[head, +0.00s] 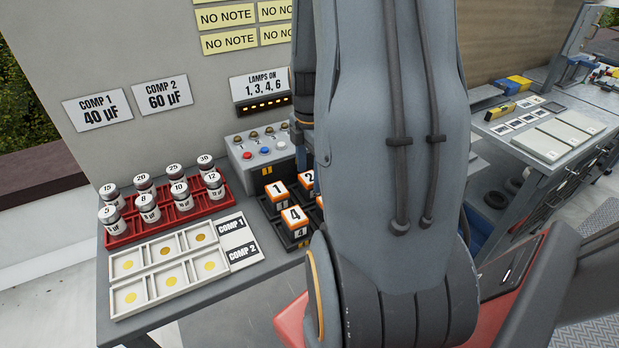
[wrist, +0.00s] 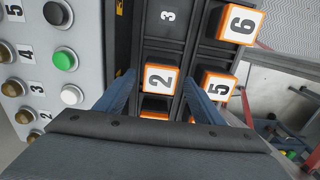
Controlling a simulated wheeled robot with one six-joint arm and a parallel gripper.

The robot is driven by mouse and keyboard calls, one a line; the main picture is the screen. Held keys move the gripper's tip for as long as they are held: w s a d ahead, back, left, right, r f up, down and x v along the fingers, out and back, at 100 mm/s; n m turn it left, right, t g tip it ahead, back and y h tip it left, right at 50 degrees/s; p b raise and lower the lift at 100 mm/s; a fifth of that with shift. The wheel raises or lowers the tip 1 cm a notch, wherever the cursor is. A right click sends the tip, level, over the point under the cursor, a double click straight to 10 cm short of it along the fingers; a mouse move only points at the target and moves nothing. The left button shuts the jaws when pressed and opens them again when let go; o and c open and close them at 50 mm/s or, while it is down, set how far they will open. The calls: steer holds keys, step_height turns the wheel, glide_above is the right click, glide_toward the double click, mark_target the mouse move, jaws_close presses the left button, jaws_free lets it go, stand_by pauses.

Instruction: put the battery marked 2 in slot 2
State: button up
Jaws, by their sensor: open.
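The battery marked 2 (wrist: 160,79) is a white-topped block with an orange edge. It sits upright in the dark rack beside the place labelled 3, and its own slot label is hidden. How deep it sits cannot be told. My gripper (wrist: 158,74) is open, with one blue finger on each side of this battery; no clear contact shows. In the head view the battery marked 2 (head: 308,178) is partly covered by my arm, which also hides most of my gripper.
Battery 5 (wrist: 216,86) stands close beside the right finger, with battery 6 (wrist: 238,23) beyond. The place labelled 3 (wrist: 168,17) is empty. Batteries 1 (head: 277,190) and 4 (head: 293,215) stand in the rack. A button box (wrist: 50,75) lies close on the left.

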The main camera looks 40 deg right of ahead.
mark_target(310, 177)
step_height(310, 177, up, 10)
steer(key=b, duration=0.2)
steer(key=s+a+f+m, duration=0.1)
steer(key=a+f+m, duration=0.1)
steer(key=a+m, duration=0.5)
steer(key=s+a+f+m+t, duration=0.1)
steer(key=a+f+m, duration=0.2)
steer(key=a+m, duration=0.5)
steer(key=a, duration=0.9)
steer(key=shift+s+a+f, duration=0.15)
steer(key=shift+s+f, duration=0.1)
steer(key=shift+f, duration=0.1)
